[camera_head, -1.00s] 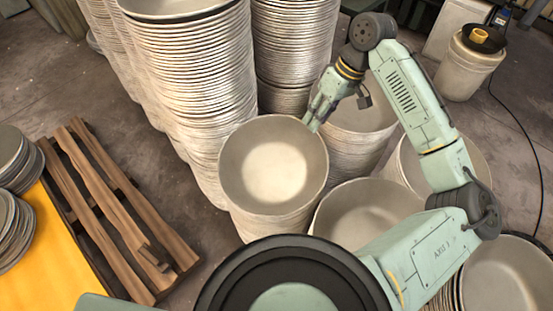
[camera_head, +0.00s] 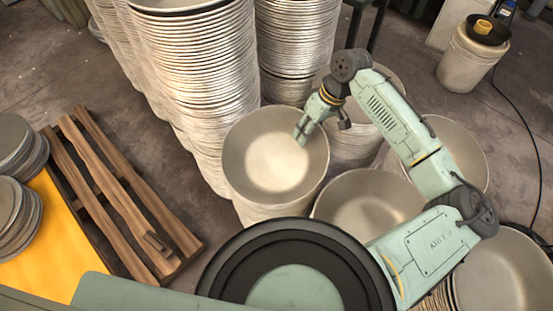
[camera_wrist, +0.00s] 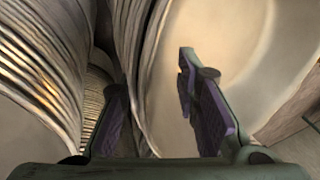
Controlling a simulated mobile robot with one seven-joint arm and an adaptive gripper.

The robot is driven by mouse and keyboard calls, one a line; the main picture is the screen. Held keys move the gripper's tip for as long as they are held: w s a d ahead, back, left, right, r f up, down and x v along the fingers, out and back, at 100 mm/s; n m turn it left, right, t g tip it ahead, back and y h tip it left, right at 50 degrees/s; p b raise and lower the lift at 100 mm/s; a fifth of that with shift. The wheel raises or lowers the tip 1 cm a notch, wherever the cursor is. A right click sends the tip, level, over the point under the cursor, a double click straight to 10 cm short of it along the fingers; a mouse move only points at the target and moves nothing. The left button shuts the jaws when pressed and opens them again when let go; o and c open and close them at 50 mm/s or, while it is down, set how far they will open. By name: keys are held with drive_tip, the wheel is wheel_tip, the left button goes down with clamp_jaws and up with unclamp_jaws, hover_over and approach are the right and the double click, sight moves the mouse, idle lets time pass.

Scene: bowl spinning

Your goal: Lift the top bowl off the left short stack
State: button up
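The top bowl (camera_head: 268,172) of the left short stack is wide, pale and upright, in the middle of the head view. My gripper (camera_head: 301,140) reaches over its right rim, with its tip over the bowl's inside. In the wrist view the bowl's pale inside (camera_wrist: 225,35) is at the right. My gripper (camera_wrist: 165,115) is open there, one purple-padded finger on each side of several nested rims. The right finger is on the inner side, the left on the outer side. I cannot tell whether the pads touch the rim.
Tall bowl stacks (camera_head: 205,80) stand close behind and left. Other short stacks stand to the right, one with an open bowl (camera_head: 370,203) on top. A wooden pallet (camera_head: 120,195) lies on the floor at left. A white bucket (camera_head: 467,65) stands at back right.

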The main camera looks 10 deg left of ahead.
clamp_jaws()
idle(0.9)
